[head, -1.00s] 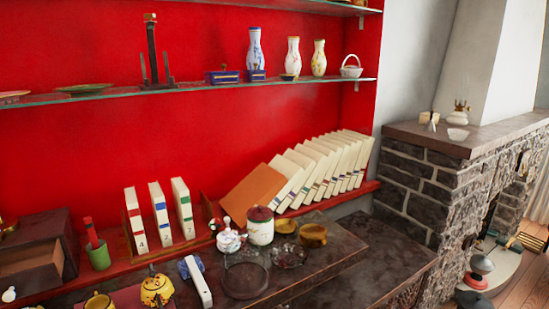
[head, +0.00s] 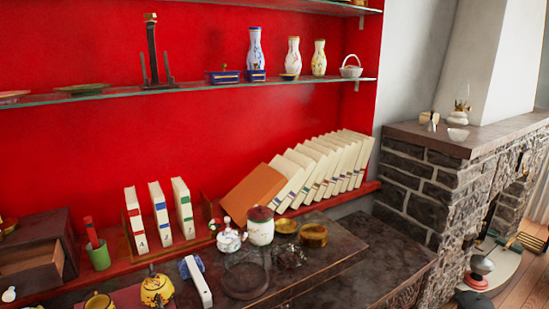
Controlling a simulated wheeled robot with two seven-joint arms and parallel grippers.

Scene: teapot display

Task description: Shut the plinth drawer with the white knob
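A dark wooden plinth (head: 62,232) stands at the lower left of the head view. Its drawer (head: 30,262) is pulled out, and I see into its empty-looking inside. A small white round knob (head: 9,294) shows at the lower left edge, in front of the drawer. The drawer's front is partly cut off by the picture edge, so how the knob joins it is unclear. Neither of my grippers is in view.
A green cup (head: 99,256) with a red item stands close right of the plinth. A yellow teapot (head: 157,289), a yellow cup (head: 99,302) and a white bar-shaped object (head: 201,288) are farther right. Numbered white books (head: 135,220) stand behind.

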